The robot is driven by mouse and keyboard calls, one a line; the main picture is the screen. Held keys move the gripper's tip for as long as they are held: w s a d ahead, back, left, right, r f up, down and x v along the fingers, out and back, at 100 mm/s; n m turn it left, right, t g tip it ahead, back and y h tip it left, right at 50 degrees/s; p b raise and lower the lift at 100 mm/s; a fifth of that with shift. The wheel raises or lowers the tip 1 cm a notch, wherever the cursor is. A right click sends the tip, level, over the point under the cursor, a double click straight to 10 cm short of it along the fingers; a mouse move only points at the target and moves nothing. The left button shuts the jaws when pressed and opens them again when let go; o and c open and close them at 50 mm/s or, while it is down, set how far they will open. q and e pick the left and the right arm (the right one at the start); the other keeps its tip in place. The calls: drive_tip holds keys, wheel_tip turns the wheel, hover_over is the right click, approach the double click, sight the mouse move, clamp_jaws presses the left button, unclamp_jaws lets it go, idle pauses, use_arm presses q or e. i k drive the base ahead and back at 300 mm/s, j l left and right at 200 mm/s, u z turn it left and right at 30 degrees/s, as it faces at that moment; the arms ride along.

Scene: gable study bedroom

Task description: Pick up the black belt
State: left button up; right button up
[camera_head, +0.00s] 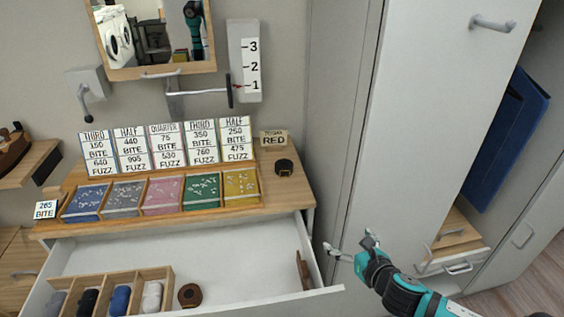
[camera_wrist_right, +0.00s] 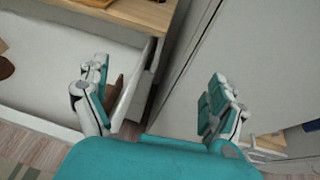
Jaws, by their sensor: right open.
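The black belt (camera_head: 284,168) is a small dark coil lying on the right end of the wooden dresser top (camera_head: 300,190), in front of a small tag reading RED. My right gripper (camera_head: 350,247) is in front of the grey wardrobe, below and to the right of the belt and apart from it. In the wrist view the right gripper (camera_wrist_right: 158,105) is open, its fingers wide apart with nothing held between them. The belt does not show clearly in the wrist view. My left gripper is not in view.
The drawer (camera_head: 225,255) below the top is open, holding a brown coil (camera_head: 189,295), a divided wooden box (camera_head: 170,276) with rolled items, and a narrow brown object (camera_head: 303,270). Colored trays (camera_head: 241,186) and number cards stand left of the belt. The wardrobe (camera_head: 420,130) rises on the right.

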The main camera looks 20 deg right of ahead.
sight(283, 167)
drive_tip(key=i, duration=0.9)
